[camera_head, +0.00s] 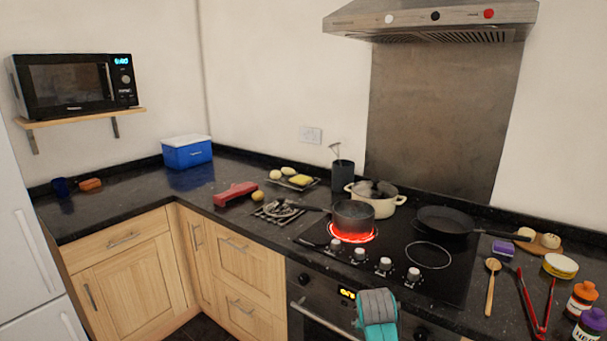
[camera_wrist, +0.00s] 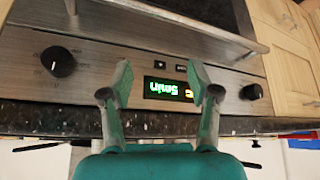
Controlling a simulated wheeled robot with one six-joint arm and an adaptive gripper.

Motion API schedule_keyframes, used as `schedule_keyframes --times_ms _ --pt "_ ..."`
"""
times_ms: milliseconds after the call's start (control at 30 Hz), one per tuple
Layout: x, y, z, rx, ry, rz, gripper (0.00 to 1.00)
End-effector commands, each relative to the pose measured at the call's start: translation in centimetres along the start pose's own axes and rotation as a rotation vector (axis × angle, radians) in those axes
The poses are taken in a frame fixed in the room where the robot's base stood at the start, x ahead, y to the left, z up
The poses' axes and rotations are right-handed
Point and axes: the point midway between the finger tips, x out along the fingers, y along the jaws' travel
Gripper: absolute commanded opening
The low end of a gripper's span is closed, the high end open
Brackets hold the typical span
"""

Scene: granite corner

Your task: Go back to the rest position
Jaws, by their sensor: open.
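A black knob (camera_wrist: 58,62) is at the left of the panel. In the head view, a grey and teal part of my arm shows low in the middle, in front of the oven (camera_head: 320,310). The fingertips cannot be made out there.
A pot (camera_head: 353,214) stands on the glowing red burner (camera_head: 352,237). A cream pot (camera_head: 376,203) and a frying pan (camera_head: 447,219) stand on the hob. A wooden spoon (camera_head: 490,285), red tongs (camera_head: 540,318) and bottles (camera_head: 581,298) are at right.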

Motion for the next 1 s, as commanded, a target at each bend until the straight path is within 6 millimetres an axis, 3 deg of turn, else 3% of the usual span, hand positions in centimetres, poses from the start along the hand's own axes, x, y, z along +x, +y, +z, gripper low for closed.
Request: schedule_keyframes --times_ms 33,200,467,767,1000 --pt "1.3 0.4 2.3 -0.008 0.011 -0.005 0.61" --pt "3.8 1.3 8.2 -0.035 0.072 -0.031 0.61" --pt "5.4 2.9 17.2 -0.068 0.167 -0.071 0.61" --pt "3.9 5.1 27.2 -0.096 0.275 -0.113 0.61" --pt "0.3 6.8 34.2 -0.111 0.364 -0.143 0.61"
